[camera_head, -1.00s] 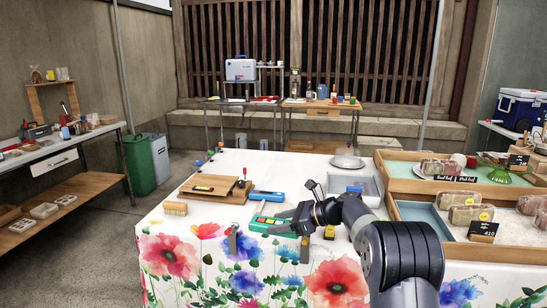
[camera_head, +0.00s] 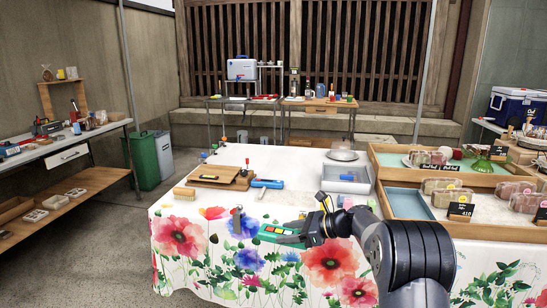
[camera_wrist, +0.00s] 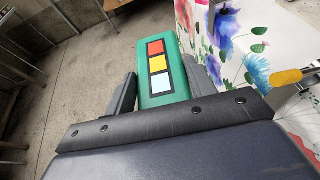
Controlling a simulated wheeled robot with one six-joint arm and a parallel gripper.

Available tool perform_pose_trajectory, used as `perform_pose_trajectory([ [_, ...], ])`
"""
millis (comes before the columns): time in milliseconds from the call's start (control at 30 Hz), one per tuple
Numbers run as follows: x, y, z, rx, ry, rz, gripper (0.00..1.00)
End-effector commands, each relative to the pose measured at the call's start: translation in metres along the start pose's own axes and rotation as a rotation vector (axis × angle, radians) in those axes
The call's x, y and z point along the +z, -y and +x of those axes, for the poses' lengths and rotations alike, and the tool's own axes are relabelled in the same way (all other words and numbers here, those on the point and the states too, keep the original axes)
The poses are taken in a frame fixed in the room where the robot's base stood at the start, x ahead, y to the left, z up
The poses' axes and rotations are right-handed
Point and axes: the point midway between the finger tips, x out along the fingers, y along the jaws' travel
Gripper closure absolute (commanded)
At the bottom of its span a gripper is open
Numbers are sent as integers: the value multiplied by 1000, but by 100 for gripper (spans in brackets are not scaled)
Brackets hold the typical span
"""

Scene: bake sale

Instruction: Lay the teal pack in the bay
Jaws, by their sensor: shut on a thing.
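The teal pack (camera_head: 272,233), a green-teal block with red, yellow and light blue squares, is held in my gripper (camera_head: 300,232). It appears in front of the table's front edge, over the flowered cloth. In the wrist view the pack (camera_wrist: 174,96) lies between the two dark fingers of my gripper (camera_wrist: 160,70), with floor behind it. I cannot tell for sure which container is the bay. A grey tray (camera_head: 328,186) stands on the table, and a wooden crate (camera_head: 384,208) with a bare teal-lined section stands right of it.
A blue-handled tool (camera_head: 265,183) and a wooden board (camera_head: 218,182) lie left of the grey tray. A round plate (camera_head: 342,156) is behind the tray.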

Motion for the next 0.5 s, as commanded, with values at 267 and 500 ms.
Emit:
perform_pose_trajectory([
  [267,-44,-13,-24,-54,11,27,76],
  [500,-106,-46,-58,-145,16,64,76],
])
